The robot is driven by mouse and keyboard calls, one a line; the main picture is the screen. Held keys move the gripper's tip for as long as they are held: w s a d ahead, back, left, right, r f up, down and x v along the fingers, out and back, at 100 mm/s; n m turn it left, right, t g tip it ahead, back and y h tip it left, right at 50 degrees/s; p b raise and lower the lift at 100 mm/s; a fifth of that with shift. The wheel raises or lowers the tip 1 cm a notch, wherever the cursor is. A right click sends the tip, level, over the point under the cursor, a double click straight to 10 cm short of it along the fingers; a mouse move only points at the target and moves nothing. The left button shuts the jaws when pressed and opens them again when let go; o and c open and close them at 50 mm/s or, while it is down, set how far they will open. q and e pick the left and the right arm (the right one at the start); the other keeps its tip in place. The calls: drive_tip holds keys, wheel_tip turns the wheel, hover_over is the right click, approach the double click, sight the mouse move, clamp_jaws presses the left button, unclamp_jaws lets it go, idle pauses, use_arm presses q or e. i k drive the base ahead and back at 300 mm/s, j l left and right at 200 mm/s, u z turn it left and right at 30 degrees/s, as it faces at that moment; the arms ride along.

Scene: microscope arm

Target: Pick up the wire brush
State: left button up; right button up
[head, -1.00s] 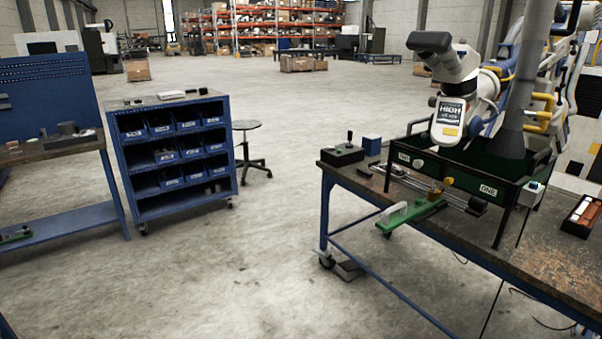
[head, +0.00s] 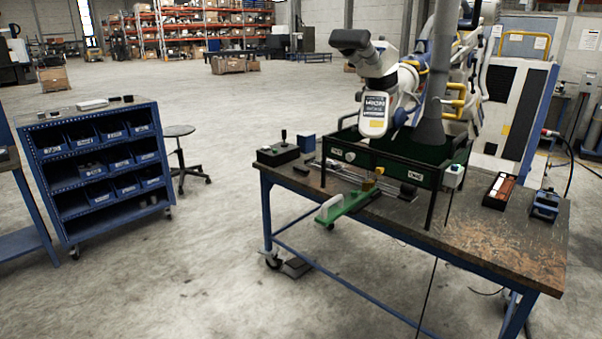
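I cannot make out a wire brush for certain. A small dark tray (head: 498,190) on the right part of the workbench holds a reddish-brown piece and a white piece, too small to identify. Neither of my grippers is in the head view.
The workbench (head: 500,243) bears a microscope (head: 374,95), a black-framed green bin (head: 395,165), a joystick box (head: 278,152), a green bar (head: 345,208) jutting over its front edge and a blue device (head: 545,203). A blue bin cart (head: 98,165) and stool (head: 180,131) stand left. Floor between is clear.

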sight(298, 169)
drive_tip(key=i+u, duration=0.15)
drive_tip(key=i, duration=0.65)
drive_tip(key=i+u, duration=0.3)
drive_tip(key=i, duration=0.3)
drive_tip(key=i+u, duration=0.3)
drive_tip(key=i, duration=0.3)
drive_tip(key=i+l+u, duration=0.25)
drive_tip(key=i, duration=0.35)
drive_tip(key=i+j, duration=0.1)
drive_tip(key=i, duration=0.35)
drive_tip(key=i+j+z, duration=0.1)
drive_tip(key=i, duration=0.4)
drive_tip(key=i+z, duration=0.15)
drive_tip(key=z, duration=0.3)
drive_tip(key=i+j+z, duration=0.1)
drive_tip(key=z, duration=0.3)
drive_tip(key=i+j+z, duration=0.2)
drive_tip(key=z, duration=0.25)
drive_tip(key=i+z, duration=0.15)
drive_tip(key=z, duration=0.3)
drive_tip(key=i+z, duration=0.15)
drive_tip(key=z, duration=0.25)
drive_tip(key=i+j+z, duration=0.1)
drive_tip(key=z, duration=0.35)
drive_tip(key=i+j+z, duration=0.1)
drive_tip(key=z, duration=0.35)
drive_tip(key=i+j+z, duration=0.1)
drive_tip(key=j+z, duration=0.3)
drive_tip(key=l, duration=0.1)
